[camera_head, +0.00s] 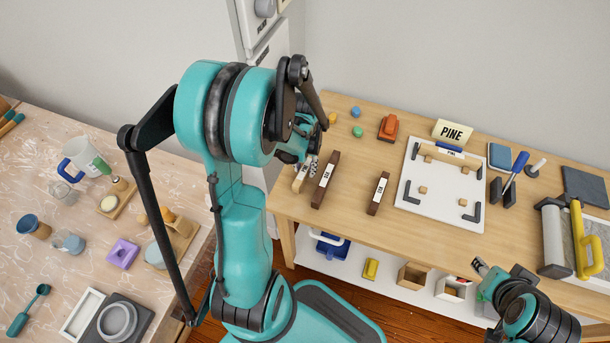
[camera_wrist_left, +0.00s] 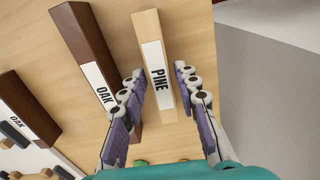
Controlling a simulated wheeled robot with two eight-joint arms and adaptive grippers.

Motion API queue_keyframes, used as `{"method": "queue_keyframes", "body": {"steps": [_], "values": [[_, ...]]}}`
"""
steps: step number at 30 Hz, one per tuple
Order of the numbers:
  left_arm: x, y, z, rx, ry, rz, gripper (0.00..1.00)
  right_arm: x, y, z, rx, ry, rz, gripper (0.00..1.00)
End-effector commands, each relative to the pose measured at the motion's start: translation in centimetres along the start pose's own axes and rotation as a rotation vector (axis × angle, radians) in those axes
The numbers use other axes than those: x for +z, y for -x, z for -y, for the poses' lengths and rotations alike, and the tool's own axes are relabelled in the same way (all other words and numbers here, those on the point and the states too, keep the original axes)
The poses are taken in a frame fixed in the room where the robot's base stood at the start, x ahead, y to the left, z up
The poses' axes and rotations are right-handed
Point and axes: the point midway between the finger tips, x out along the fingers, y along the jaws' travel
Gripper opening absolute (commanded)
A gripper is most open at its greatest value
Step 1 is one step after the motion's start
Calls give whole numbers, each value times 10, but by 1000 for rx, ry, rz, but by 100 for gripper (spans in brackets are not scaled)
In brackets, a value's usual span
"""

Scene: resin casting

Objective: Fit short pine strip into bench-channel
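A short pale strip labelled PINE (camera_wrist_left: 152,62) lies on the wooden bench in the left wrist view. In the head view, its end (camera_head: 299,184) shows at the bench's left, partly hidden by my arm. My left gripper (camera_wrist_left: 160,85) is open, with one finger on each side of the strip and visible gaps to it; it also shows in the head view (camera_head: 312,160). I cannot tell which part is the bench-channel. My right gripper (camera_head: 481,280) is low at right, its fingers unclear.
Two dark OAK strips, one long (camera_head: 325,181) and one short (camera_head: 377,194), lie between the pine strip and the board. A PINE sign (camera_head: 453,131) and an orange object (camera_head: 388,127) stand behind. A roller-like tool with a yellow handle (camera_head: 579,243) is at far right.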

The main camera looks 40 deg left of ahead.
Motion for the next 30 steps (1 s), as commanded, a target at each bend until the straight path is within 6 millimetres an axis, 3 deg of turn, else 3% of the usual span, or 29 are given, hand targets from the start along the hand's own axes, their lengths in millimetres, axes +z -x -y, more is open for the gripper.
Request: {"method": "queue_keyframes", "body": {"steps": [7, 10, 11, 20, 30], "values": [[0, 0, 0, 0, 0, 0, 31, 0, 0, 0, 0, 0, 0, 40], [0, 0, 0, 0, 0, 0, 5, 0, 0, 0, 0, 0, 0, 40], [0, 0, 0, 0, 0, 0, 0, 0, 0, 0, 0, 0, 0, 40], [0, 6, 0, 0, 0, 0, 0, -3, 4, 0, 0, 0, 0, 40], [0, 34, 0, 0, 0, 0, 0, -16, 22, 0, 0, 0, 0, 40]]}}
